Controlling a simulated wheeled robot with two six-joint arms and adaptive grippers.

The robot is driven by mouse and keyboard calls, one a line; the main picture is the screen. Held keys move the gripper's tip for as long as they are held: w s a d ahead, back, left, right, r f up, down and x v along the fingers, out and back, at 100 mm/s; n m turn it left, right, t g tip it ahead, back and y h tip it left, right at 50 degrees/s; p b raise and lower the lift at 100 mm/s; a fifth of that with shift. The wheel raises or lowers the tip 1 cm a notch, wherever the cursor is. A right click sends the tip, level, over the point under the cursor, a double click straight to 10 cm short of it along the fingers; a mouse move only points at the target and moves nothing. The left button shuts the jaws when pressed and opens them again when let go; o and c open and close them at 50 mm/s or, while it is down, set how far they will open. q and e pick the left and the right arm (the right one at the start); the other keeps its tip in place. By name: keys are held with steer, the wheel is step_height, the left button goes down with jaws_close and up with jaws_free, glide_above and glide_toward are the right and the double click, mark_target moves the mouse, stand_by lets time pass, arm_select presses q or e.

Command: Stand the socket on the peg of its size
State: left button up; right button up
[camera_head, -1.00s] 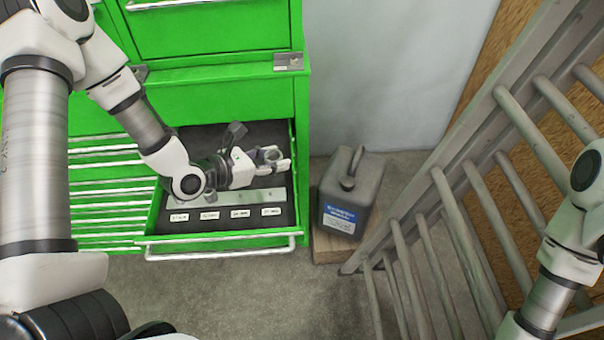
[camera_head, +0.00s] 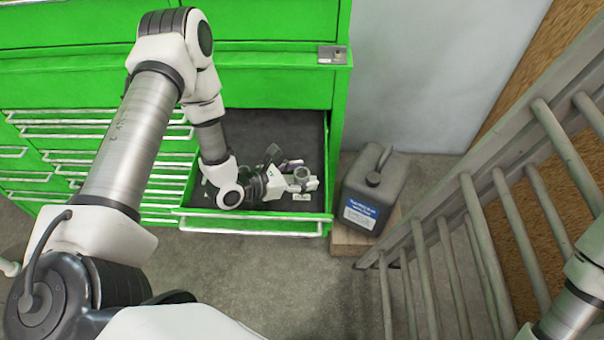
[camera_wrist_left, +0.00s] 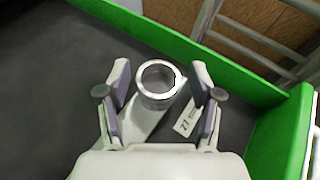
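A shiny metal socket (camera_wrist_left: 157,85) stands upright between the fingers of my left gripper (camera_wrist_left: 160,92) in the left wrist view. Visible gaps separate both finger pads from it, so the gripper is open around it. The socket (camera_head: 300,175) and my left gripper (camera_head: 303,178) also show in the head view, low in the open drawer near its right front corner. The socket is at the end of a grey metal strip (camera_wrist_left: 137,122), beside a white label (camera_wrist_left: 188,117) whose number looks like 22 or 27. No peg shows; the socket's base is partly hidden. My right gripper is out of view.
A grey canister (camera_head: 372,188) stands right of the cabinet, beside a leaning ladder (camera_head: 470,215).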

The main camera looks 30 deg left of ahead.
mark_target(295, 175)
arm_select(q)
steer(key=shift+a, duration=0.1)
steer(key=b+v, duration=0.1)
steer(key=v, duration=0.6)
steer(key=shift+a, duration=0.1)
steer(key=v, duration=0.2)
steer(key=p+v, duration=0.1)
steer(key=shift+s+a+r, duration=0.1)
steer(key=shift+s+r, duration=0.15)
steer(key=shift+r, duration=0.1)
steer(key=shift+s+a+r, duration=0.1)
steer(key=shift+s+a, duration=0.15)
steer(key=shift+s, duration=0.35)
steer(key=shift+w, duration=0.1)
